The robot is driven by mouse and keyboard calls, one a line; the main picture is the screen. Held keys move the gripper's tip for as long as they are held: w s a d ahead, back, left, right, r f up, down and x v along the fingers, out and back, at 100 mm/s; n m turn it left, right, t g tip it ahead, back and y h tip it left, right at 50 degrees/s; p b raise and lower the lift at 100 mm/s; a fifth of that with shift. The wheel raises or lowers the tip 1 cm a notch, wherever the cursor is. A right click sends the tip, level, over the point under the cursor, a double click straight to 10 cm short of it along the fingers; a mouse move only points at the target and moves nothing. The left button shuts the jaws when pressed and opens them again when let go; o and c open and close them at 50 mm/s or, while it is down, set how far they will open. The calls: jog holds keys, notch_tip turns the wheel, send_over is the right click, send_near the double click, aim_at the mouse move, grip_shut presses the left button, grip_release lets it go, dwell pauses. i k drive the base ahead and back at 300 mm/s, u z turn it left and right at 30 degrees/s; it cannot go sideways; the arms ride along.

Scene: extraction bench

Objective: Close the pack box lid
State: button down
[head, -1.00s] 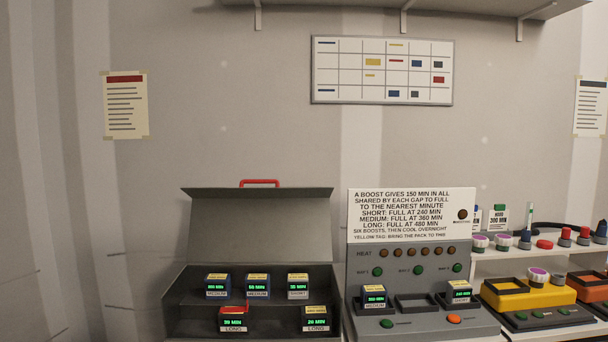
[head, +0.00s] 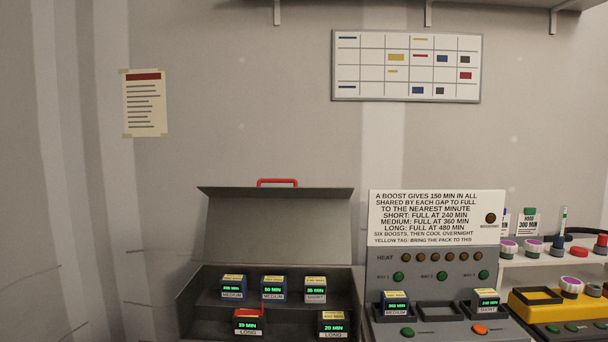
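The pack box (head: 190,300) stands at the lower middle of the head view. Its grey lid (head: 275,226) is open, tilted up at the back, with a red handle (head: 277,182) at its top edge. Several small battery packs with green displays sit inside: a back row with a medium pack (head: 233,287), another medium pack (head: 273,289) and a short pack (head: 315,289), and in front two long packs (head: 248,322), (head: 332,324). The left long pack has a red top. The box's front edge is cut off by the frame. My gripper is not in view.
Right of the box stands a grey charging station (head: 435,265) with a printed sign, buttons and packs in two of its bays. Further right are a shelf with knobs and a yellow unit (head: 522,302). A wall shelf (head: 400,5) hangs above.

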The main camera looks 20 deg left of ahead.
aim_at(275, 219)
jog(key=z, duration=0.1)
jog(key=k, duration=1.2)
jog(key=u, duration=3.1)
jog(key=i, duration=0.1)
jog(key=z, duration=1.55)
jog(key=i, duration=0.95)
jog(key=u, duration=0.05)
